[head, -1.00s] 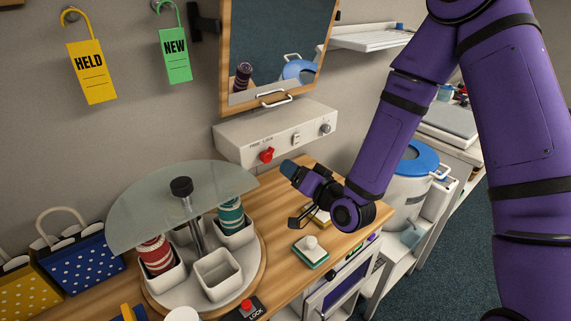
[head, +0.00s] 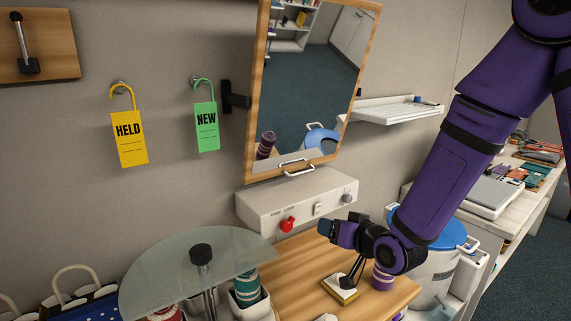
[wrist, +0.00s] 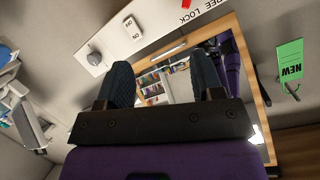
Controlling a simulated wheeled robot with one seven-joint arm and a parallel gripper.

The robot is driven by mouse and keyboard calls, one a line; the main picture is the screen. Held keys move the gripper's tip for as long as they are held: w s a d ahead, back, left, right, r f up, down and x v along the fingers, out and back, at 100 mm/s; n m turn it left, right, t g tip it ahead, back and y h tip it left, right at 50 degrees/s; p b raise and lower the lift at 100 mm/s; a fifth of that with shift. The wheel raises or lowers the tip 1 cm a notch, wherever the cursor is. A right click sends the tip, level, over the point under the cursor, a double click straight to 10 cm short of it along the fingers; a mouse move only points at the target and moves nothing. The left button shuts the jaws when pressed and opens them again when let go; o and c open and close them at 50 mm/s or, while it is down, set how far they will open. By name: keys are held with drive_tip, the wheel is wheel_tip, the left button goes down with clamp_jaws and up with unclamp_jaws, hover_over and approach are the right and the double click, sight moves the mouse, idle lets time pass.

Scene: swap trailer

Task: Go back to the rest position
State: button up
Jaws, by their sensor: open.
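My gripper (head: 326,228) hangs over the wooden bench top (head: 290,262), just in front of the white control panel (head: 297,202), and points left. In the wrist view my gripper (wrist: 164,76) has its two dark fingers apart with nothing between them. The panel (wrist: 128,32) and the mirror lie beyond the fingers there. A purple banded stack (head: 382,278) stands on the bench below my wrist. Beside it is a yellow-edged block with a dark upright handle (head: 341,289).
A glass-topped turntable (head: 170,275) stands at the lower left. A wood-framed mirror (head: 312,85) hangs above the panel. HELD (head: 129,138) and NEW (head: 206,127) tags hang on the wall. A blue-lidded bin (head: 450,236) and a side counter (head: 520,190) are at the right.

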drive_tip(key=s+d+r+g+h, duration=0.3)
drive_tip(key=s+d+r+h, duration=0.35)
drive_tip(key=d+r, duration=0.5)
drive_tip(key=s+d+r+g, duration=0.2)
drive_tip(key=s+d+r, duration=0.1)
drive_tip(key=s, duration=0.7)
drive_tip(key=s+d+r+m+g, duration=0.1)
drive_tip(key=s+r, duration=0.4)
drive_tip(key=s, duration=0.6)
drive_tip(key=shift+d+g+h, duration=0.45)
drive_tip(key=shift+d+g, duration=0.05)
drive_tip(key=shift+d, duration=0.65)
drive_tip(key=shift+r, duration=0.1)
